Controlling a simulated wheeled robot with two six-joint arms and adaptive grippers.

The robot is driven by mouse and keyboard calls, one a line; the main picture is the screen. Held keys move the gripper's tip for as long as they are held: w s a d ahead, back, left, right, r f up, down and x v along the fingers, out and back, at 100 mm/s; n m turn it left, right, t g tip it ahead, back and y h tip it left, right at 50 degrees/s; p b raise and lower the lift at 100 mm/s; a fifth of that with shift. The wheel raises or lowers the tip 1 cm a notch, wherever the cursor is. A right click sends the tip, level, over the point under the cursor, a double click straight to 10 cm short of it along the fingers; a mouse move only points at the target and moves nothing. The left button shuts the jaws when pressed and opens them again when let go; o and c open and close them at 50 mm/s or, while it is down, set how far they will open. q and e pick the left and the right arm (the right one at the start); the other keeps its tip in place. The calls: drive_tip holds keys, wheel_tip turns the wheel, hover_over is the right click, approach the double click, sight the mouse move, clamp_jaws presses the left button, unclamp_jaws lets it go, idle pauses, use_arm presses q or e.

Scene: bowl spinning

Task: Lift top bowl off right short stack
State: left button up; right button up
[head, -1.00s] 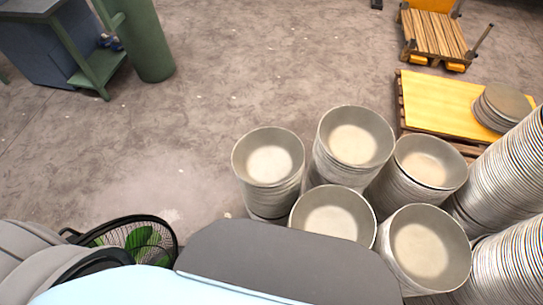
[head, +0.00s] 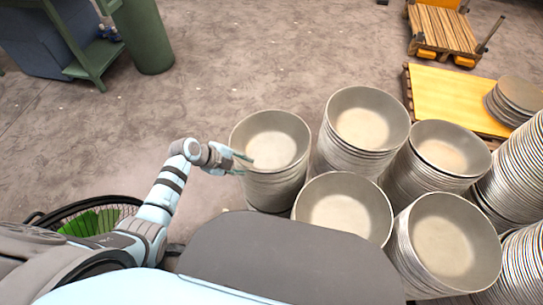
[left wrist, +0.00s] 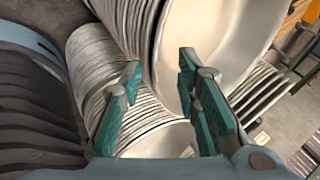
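Several short stacks of grey-beige bowls stand close together. The left stack's top bowl (head: 272,138) is beside my left gripper (head: 240,160). Other top bowls show at the back (head: 366,115), front middle (head: 343,207), right (head: 452,147) and front right (head: 444,245); which is the right short stack is unclear. In the left wrist view my left gripper (left wrist: 160,68) has its two green fingers spread apart, with a large bowl (left wrist: 210,45) beyond them. I cannot tell whether a rim lies between the fingers. My right gripper is not in view.
Tall bowl stacks (head: 515,165) stand at the right edge. A yellow-topped pallet (head: 455,100) with a flat stack of discs (head: 515,98) is behind.

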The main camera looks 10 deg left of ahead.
sight(245, 167)
use_arm(q)
drive_tip(key=b+x, duration=0.1)
drive_tip(key=x, duration=0.2)
drive_tip(key=shift+f, duration=0.2)
drive_tip(key=b+x, duration=0.5)
drive_tip(key=shift+f+b, duration=0.2)
drive_tip(key=shift+b, duration=0.15)
drive_tip(key=shift+w+d, duration=0.1)
drive_tip(key=shift+w, duration=0.05)
drive_tip(key=shift+r, duration=0.15)
clamp_jaws()
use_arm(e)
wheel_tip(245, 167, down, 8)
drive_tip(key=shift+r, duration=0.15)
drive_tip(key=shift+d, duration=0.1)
